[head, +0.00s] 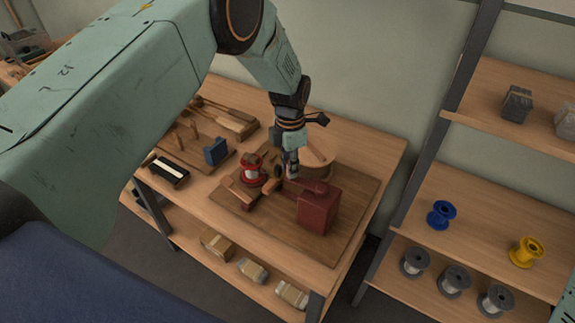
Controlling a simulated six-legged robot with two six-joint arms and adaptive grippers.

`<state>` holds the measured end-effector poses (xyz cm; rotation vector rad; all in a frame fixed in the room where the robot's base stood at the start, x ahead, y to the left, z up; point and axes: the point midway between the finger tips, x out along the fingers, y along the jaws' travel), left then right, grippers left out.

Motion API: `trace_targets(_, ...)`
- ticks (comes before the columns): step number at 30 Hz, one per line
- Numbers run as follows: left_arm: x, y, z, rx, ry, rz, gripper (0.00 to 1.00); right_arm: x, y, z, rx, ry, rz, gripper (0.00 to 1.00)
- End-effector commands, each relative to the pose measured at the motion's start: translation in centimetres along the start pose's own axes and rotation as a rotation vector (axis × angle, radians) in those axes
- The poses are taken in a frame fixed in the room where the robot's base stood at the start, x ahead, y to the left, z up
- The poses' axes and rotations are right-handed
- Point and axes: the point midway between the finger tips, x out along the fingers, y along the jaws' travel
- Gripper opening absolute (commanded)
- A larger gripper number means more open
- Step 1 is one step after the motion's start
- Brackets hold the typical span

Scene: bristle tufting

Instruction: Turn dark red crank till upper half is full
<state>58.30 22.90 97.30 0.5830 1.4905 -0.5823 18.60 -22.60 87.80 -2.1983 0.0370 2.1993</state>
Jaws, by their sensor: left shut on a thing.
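A dark red box-shaped machine (318,210) stands on a wooden board on the bench, with a flat dark red crank arm (289,187) reaching left from it. My left gripper (291,172) points down from above at this crank and is shut on it, near its handle. The fingers hide most of the grip. A red spool with pale windings (251,170) stands just left of the gripper. A small wooden piece (240,190) lies in front of the spool. The tufted part and how full its upper half is cannot be made out. My right gripper is out of view.
A round wooden bowl-like thing (322,160) sits behind the gripper. Left on the bench are a blue block (215,151) and a black-and-white roller-like thing (168,172). A shelf at right holds a blue spool (441,214), a yellow spool (526,252) and several grey ones.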

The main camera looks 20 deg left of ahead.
Motion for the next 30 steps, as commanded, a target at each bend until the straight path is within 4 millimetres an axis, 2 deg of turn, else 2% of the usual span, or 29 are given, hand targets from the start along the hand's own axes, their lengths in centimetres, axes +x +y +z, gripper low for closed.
trace_targets(11,0.15,-0.14,-0.05,-0.003,0.001,-0.005,0.00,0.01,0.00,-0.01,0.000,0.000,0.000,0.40)
trace_targets(12,0.15,-0.15,-0.07,-0.004,0.001,-0.005,0.24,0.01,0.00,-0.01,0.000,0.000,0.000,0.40)
trace_targets(19,0.11,-0.09,-0.18,-0.004,0.001,-0.004,0.44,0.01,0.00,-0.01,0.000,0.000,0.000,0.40)
trace_targets(30,-0.32,-0.05,-0.24,-0.004,-0.001,-0.002,0.45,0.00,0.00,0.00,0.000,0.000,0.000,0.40)
